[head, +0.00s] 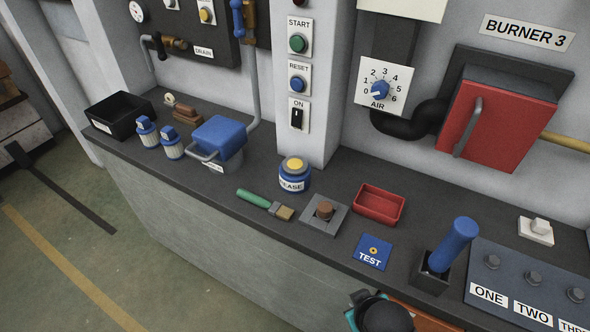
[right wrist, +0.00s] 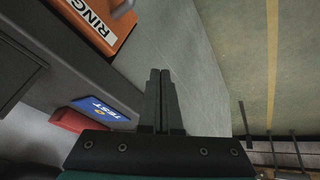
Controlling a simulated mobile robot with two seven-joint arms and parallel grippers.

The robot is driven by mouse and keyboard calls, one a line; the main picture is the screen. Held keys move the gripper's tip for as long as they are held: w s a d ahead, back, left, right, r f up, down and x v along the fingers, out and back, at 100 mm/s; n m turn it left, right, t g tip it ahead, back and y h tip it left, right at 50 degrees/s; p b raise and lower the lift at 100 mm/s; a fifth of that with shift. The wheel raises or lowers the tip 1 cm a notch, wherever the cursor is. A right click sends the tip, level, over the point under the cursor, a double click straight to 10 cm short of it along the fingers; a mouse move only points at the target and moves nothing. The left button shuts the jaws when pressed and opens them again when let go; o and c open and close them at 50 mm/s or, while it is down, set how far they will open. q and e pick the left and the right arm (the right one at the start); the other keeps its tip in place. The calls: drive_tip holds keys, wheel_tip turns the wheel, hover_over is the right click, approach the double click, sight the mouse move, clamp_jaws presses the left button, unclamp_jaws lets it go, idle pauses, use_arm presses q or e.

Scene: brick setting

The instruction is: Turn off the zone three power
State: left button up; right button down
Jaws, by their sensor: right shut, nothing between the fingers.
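A dark grey panel (head: 520,283) at the right edge of the bench carries knob-like switches above labels ONE, TWO and a cut-off label starting THR. The third switch (head: 576,295) is at the picture's right edge; its setting cannot be told. My right gripper shows in the right wrist view (right wrist: 160,75), its two dark fingers together and empty, beside the bench front. In the head view only a black and teal part of my right arm shows at the bottom; its fingertips cannot be made out. My left gripper is not in view.
A blue lever (head: 454,243) stands left of the panel, beside a blue TEST card (head: 372,252) and a red tray (head: 379,205). An orange box (right wrist: 112,25) lies close to my right fingers. A red burner door (head: 497,122) is on the wall behind.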

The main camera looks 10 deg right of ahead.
drive_tip(key=w+r+t, duration=0.1)
drive_tip(key=w+r, duration=0.1)
drive_tip(key=w+r+n+t, duration=0.1)
drive_tip(key=w, duration=0.2)
drive_tip(key=w+r+n, duration=0.1)
drive_tip(key=w+r, duration=0.1)
drive_tip(key=shift+w+d+r+t+h+p, duration=0.2)
drive_tip(key=shift+r+t+h+p, duration=0.1)
drive_tip(key=shift+t+h+p, duration=0.1)
drive_tip(key=w+r+n+t, duration=0.1)
drive_tip(key=w, duration=0.2)
drive_tip(key=w+a+r+n+t, duration=0.1)
drive_tip(key=w+r, duration=0.1)
drive_tip(key=w+a+r+n+t, duration=0.1)
drive_tip(key=w, duration=0.2)
drive_tip(key=shift+w+r+n+t, duration=0.25)
drive_tip(key=shift+w+n+t, duration=0.05)
drive_tip(key=shift+w+t, duration=0.1)
drive_tip(key=w+a+r+n+t+y+p, duration=0.1)
drive_tip(key=w+a+r+n+t+y, duration=0.3)
drive_tip(key=w+a+r+n, duration=0.4)
drive_tip(key=shift+w+r+n+t, duration=0.25)
drive_tip(key=shift+w+n+t, duration=0.15)
drive_tip(key=shift+w+n, duration=0.4)
drive_tip(key=shift+a, duration=0.1)
